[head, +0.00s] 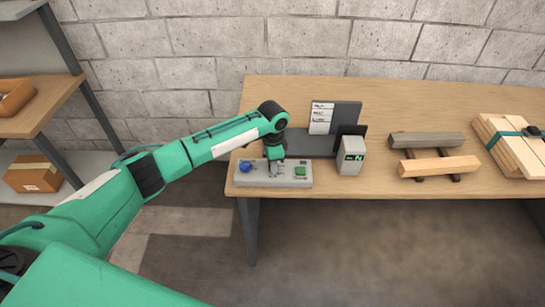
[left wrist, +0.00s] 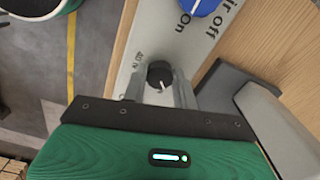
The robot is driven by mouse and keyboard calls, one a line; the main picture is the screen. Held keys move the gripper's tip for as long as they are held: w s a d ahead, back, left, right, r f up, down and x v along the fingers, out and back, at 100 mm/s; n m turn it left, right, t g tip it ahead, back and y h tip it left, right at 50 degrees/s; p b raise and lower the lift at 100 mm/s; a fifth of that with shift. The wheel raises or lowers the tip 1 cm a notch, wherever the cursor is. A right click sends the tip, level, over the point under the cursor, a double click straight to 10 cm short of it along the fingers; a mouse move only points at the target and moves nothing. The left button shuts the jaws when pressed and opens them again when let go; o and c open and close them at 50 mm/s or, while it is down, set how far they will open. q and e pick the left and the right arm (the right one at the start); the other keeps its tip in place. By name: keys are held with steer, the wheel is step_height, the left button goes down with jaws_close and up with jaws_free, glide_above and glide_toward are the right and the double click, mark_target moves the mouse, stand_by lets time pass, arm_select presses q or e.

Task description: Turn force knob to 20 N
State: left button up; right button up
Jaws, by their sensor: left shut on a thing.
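A grey control panel (head: 262,183) lies at the front left of the table. The black force knob (left wrist: 159,74) shows in the left wrist view, between the two grey fingers of my left gripper (left wrist: 158,90). The gripper is shut on the knob. In the head view my left gripper (head: 277,166) comes down onto the panel from above and hides the knob. A small mark beside the knob is too small to read surely. A grey box with a display (head: 352,158) stands right of the panel; a green N shows on it, but its number is unreadable. My right gripper is out of view.
A blue knob (head: 245,166) is at the panel's left, by the words "Air off" and "On" in the wrist view. A green button (head: 300,171) is at its right. Wooden beams (head: 440,165) and a strapped plank stack (head: 515,150) lie farther right.

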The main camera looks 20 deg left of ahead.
arm_select(q)
steer(key=shift+m+p, duration=0.65)
steer(key=shift+m, duration=0.85)
steer(key=o, duration=1)
steer(key=shift+c, duration=0.2)
steer(key=shift+r, duration=0.1)
step_height(320, 180, up, 14)
steer(key=b, duration=0.2)
steer(key=shift+f, duration=0.2)
